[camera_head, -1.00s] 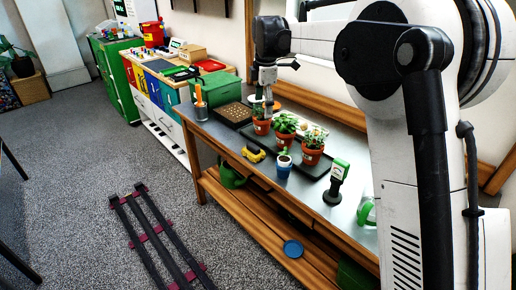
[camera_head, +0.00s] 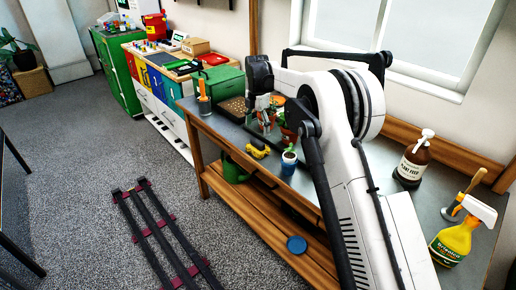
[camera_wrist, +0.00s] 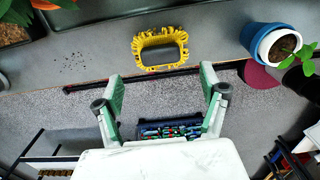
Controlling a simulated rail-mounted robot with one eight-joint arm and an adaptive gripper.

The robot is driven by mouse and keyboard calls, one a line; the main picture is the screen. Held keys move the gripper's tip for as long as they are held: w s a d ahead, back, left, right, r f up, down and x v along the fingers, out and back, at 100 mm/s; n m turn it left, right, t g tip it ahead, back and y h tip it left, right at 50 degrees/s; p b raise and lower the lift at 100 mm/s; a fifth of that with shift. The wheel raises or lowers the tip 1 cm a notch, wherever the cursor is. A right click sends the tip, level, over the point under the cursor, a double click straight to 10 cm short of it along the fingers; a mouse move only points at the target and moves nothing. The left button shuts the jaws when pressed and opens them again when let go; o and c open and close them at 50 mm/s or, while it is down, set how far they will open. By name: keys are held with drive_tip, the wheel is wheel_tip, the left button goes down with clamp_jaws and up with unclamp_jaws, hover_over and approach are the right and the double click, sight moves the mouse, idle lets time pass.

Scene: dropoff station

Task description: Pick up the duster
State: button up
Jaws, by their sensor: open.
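The duster appears to be the yellow, knobbly-edged oval piece with a grey middle (camera_wrist: 161,34). It lies on the grey table near its front edge, and it also shows as a small yellow shape in the head view (camera_head: 257,149). My gripper (camera_wrist: 161,97) is open and empty in the wrist view. Its two green-and-white fingers are spread below the duster in the picture, apart from it. In the head view my gripper (camera_head: 264,112) hangs above the table, behind the duster; its fingertips are hard to make out there.
A blue-and-white pot with a seedling (camera_wrist: 280,46) stands right of the duster. A dark plant tray (camera_wrist: 95,12) lies behind. A potted plant (camera_head: 289,132) is partly hidden by my arm. A brown bottle (camera_head: 411,165) and yellow spray bottle (camera_head: 452,243) stand farther right.

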sight(258, 141)
wheel_tip(258, 141, down, 8)
drive_tip(key=shift+f, duration=0.1)
drive_tip(key=c, duration=1.2)
drive_tip(key=shift+c, duration=0.2)
drive_tip(key=shift+r, duration=0.65)
wheel_tip(258, 141, up, 3)
drive_tip(key=shift+f, duration=0.2)
drive_tip(key=s+a+r, duration=0.7)
drive_tip(key=s, duration=0.1)
drive_tip(key=shift+s+a+r, duration=0.15)
drive_tip(key=shift+s+a, duration=0.15)
drive_tip(key=shift+s, duration=0.1)
